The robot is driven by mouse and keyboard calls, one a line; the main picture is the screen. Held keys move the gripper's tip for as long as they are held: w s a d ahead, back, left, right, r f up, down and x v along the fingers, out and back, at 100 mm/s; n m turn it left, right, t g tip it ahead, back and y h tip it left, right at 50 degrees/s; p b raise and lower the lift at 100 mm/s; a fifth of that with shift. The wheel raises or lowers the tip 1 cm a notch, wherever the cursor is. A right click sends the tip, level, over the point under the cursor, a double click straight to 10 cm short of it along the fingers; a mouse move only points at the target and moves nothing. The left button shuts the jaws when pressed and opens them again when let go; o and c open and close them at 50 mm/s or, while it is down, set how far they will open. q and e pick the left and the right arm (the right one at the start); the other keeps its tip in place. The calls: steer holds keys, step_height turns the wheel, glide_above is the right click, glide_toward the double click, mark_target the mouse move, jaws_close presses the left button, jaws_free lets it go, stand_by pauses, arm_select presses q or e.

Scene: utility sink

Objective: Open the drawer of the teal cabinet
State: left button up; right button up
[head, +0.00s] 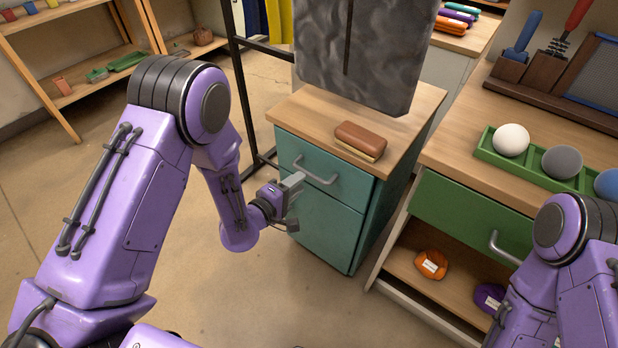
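The teal cabinet (318,228) stands near the middle of the head view, with a wooden top. Its upper drawer (343,186) looks closed and carries a silver bar handle (316,176). My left gripper (294,190) is in front of the drawer, at the left end of the handle. Its pale fingers overlap that area in the picture, and I cannot tell whether they touch the handle or how far apart they are. My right arm enters at the lower right, and its gripper is out of the frame.
A brown brush (360,141) lies on the cabinet's top. A dark grey hanging sheet (365,50) is behind it. A wooden bench with a green drawer (470,213) stands close on the right, with balls in a green tray (488,152). The floor (215,290) at left is clear.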

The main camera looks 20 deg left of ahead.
mark_target(310, 173)
arm_select(q)
steer(key=x, duration=0.6)
steer(key=shift+w+f, duration=0.1)
steer(key=shift+w, duration=0.1)
jaws_close()
steer(key=shift+s, duration=0.1)
